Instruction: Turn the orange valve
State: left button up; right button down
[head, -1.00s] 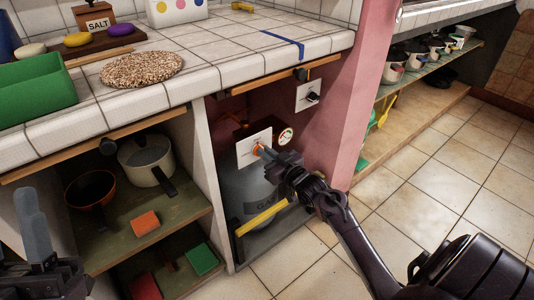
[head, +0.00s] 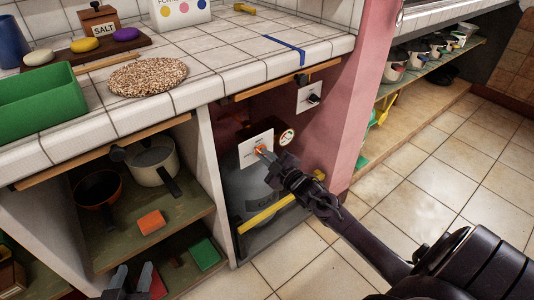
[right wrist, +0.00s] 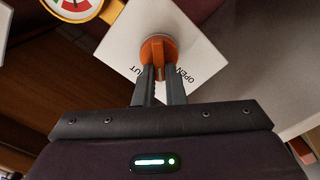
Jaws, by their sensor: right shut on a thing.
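The orange valve (head: 259,149) sits on a white plate (head: 254,141) in the open bay under the tiled counter, above a grey gas cylinder. In the right wrist view the valve (right wrist: 158,52) is a round orange knob on the plate (right wrist: 118,30), which bears the letters "OPEN" and "UT". My right gripper (head: 264,154) is at the valve, its two fingers (right wrist: 160,75) shut on the knob's grip. My left gripper (head: 130,282) is low at the bottom edge, in front of the lower shelf. Its two fingers stand apart with nothing between them.
A round gauge (head: 286,137) is right of the plate, and a yellow bar (head: 270,214) crosses the cylinder (head: 245,188). A pink pillar (head: 350,110) bounds the bay on the right. Pots (head: 152,162) stand on the left shelf. The tiled floor (head: 420,190) is clear.

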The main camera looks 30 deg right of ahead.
pick_arm(q)
jog(key=s+a+f+g+y+p, duration=0.1)
jog(key=s+f+g+y, duration=0.1)
jog(key=s+f+g, duration=0.4)
jog(key=shift+s+a+f, duration=0.35)
jog(key=shift+s+f, duration=0.55)
jog(key=shift+f, duration=1.3)
pick_arm(e)
jog(key=shift+a+f+n, duration=0.1)
jog(key=shift+f+n, duration=0.1)
jog(key=shift+n, duration=2)
jog(key=shift+a+f+n, duration=0.1)
jog(key=shift+f+n, duration=0.1)
jog(key=shift+n, duration=2)
jog(key=c, duration=1.5)
grip_release()
pick_arm(q)
jog(key=shift+p, duration=0.3)
pick_arm(e)
jog(key=shift+s, duration=0.1)
